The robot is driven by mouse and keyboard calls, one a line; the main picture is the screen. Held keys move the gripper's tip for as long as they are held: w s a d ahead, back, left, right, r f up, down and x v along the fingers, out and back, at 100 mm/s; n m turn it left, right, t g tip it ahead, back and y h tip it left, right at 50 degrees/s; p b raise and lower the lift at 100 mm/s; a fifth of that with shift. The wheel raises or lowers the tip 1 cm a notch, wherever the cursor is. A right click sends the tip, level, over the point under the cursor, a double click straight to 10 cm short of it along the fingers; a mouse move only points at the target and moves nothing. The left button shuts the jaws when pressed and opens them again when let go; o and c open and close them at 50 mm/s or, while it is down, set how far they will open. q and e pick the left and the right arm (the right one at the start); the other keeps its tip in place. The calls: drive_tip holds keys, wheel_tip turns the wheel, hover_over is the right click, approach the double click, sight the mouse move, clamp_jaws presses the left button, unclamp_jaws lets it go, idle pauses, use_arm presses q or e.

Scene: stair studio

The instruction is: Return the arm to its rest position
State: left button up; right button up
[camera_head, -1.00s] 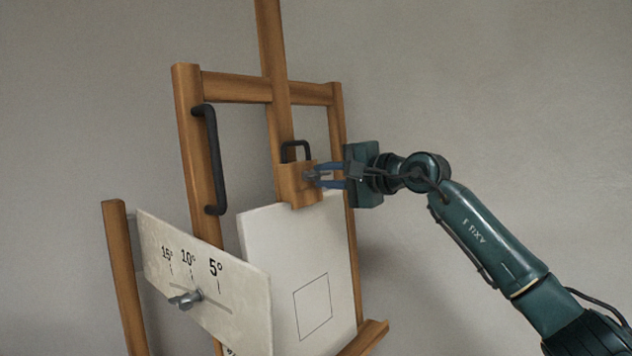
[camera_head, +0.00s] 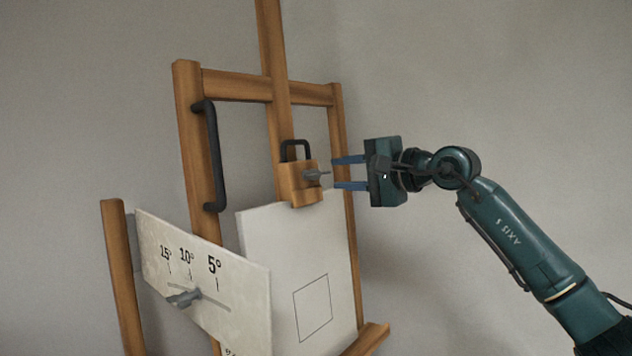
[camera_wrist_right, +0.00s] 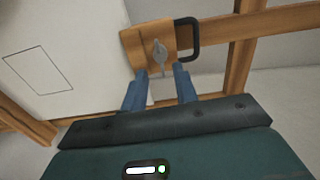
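My right gripper (camera_head: 349,172) is open and empty, with its two blue fingers pointing left at the wooden clamp block (camera_head: 298,183) of the easel. A grey wing knob (camera_head: 316,175) sticks out of the block, just left of the fingertips and apart from them. The block rests at the top edge of a white canvas (camera_head: 270,235) with a drawn rectangle. My left gripper is not in view.
The easel frame (camera_head: 188,150) carries a black handle (camera_head: 213,160) on its left post. A scale plate (camera_head: 160,235) marked 5°, 10° and 15° with a grey knob (camera_head: 185,298) stands at the front left. A grey wall is behind. The upper right is free.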

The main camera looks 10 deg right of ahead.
drive_tip(key=shift+v, duration=0.85)
drive_tip(key=shift+r, duration=0.1)
